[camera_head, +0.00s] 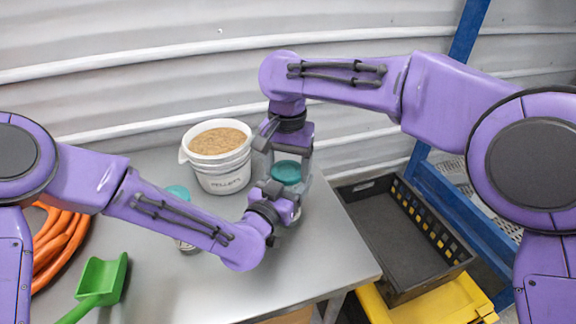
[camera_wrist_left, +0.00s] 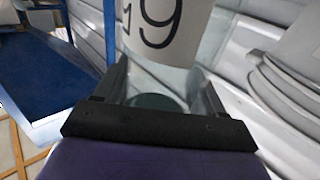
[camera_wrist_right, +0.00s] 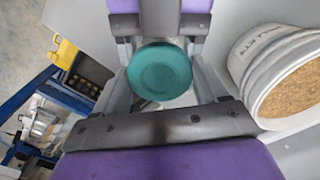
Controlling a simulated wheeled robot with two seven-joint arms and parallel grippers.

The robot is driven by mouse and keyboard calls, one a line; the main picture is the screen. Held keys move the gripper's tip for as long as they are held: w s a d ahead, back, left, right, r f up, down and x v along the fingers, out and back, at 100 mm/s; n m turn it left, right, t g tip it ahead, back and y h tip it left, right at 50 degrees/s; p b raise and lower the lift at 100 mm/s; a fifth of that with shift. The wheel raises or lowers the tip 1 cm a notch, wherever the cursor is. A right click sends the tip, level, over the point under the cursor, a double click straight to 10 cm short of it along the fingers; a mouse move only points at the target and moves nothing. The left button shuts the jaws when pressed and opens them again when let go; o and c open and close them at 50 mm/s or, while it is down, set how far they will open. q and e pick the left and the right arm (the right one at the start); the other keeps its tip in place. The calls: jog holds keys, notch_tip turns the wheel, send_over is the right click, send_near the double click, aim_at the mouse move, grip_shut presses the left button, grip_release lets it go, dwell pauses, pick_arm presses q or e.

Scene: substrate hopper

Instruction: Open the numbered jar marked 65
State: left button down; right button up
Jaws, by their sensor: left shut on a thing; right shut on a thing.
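The jar with a teal lid (camera_head: 287,172) is between my two grippers, right of the bucket. My left gripper (camera_head: 285,188) is shut on the jar's body, low down. In the left wrist view the jar's white label (camera_wrist_left: 158,30) shows a large digit that looks like a 9 there; the digit beside it is cut off, so I cannot confirm the number. My right gripper (camera_head: 285,160) comes from above and is shut on the lid, which also shows between its fingers in the right wrist view (camera_wrist_right: 160,72). I cannot tell whether the jar touches the table.
Another teal lid (camera_head: 178,192) shows behind my left arm, mostly hidden. A white bucket of pellets (camera_head: 222,176) stands close by. A green scoop (camera_head: 103,280) and orange hose (camera_head: 58,238) lie left. A black crate (camera_head: 385,235) is beyond the table's right edge. The table front is clear.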

jog(key=n, duration=0.4)
jog(key=shift+n, duration=0.4)
jog(key=o, duration=1.2)
jog(key=shift+c, duration=0.2)
jog(key=shift+a, duration=0.1)
